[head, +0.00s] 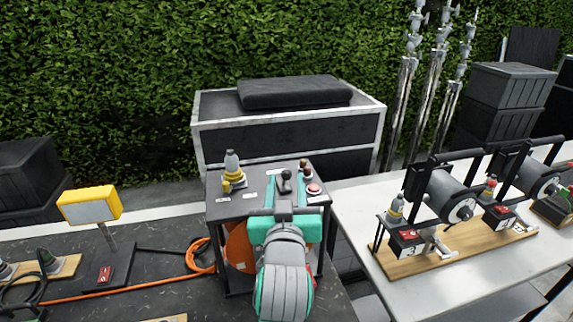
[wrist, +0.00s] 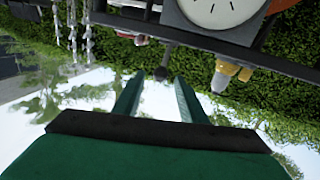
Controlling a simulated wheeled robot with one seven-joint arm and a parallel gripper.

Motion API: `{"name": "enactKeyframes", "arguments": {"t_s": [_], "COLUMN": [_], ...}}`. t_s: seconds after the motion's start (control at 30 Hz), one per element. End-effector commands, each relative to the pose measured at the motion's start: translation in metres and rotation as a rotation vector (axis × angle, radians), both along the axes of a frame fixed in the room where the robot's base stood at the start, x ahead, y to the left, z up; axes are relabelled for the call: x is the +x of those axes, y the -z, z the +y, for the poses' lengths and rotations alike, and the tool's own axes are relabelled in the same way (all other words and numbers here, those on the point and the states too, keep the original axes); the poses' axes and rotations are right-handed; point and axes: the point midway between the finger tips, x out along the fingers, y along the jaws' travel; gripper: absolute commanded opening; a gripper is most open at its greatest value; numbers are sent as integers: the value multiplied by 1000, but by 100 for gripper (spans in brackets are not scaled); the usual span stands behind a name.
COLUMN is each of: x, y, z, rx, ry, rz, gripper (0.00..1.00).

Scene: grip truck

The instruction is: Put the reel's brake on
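The reel (head: 239,248) is orange and sits inside a dark box frame (head: 224,207) in the middle of the head view, partly hidden by my arm. A lever with a dark knob (head: 286,187) stands on the box top. My gripper (head: 285,200) is at the near side of the lever, its teal fingers apart. In the wrist view, the gripper (wrist: 158,76) is open and the dark knob (wrist: 162,73) shows between the fingertips. I cannot tell whether either finger touches it.
A red button (head: 314,189) is right of the lever, and a yellow-and-grey connector (head: 232,170) is at the left. A work lamp (head: 90,205) stands on the left table. A white table (head: 370,215) with smaller reels is right. An orange cable (head: 130,288) lies left.

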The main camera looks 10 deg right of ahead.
Motion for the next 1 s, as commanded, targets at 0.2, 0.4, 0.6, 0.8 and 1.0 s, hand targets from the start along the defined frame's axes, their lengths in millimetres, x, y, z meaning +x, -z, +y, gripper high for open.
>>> {"name": "enactKeyframes", "arguments": {"t_s": [0.2,0.4,0.6,0.8,1.0], "x": [39,66,79,80,80], "y": [1,0,0,1,1], "z": [-9,-16,-19,-19,-19], "rx": [0,0,0,-1,-1], "ry": [0,0,0,0,0], "rz": [2,1,0,1,0], "gripper": [38,38,38,38,12]}}
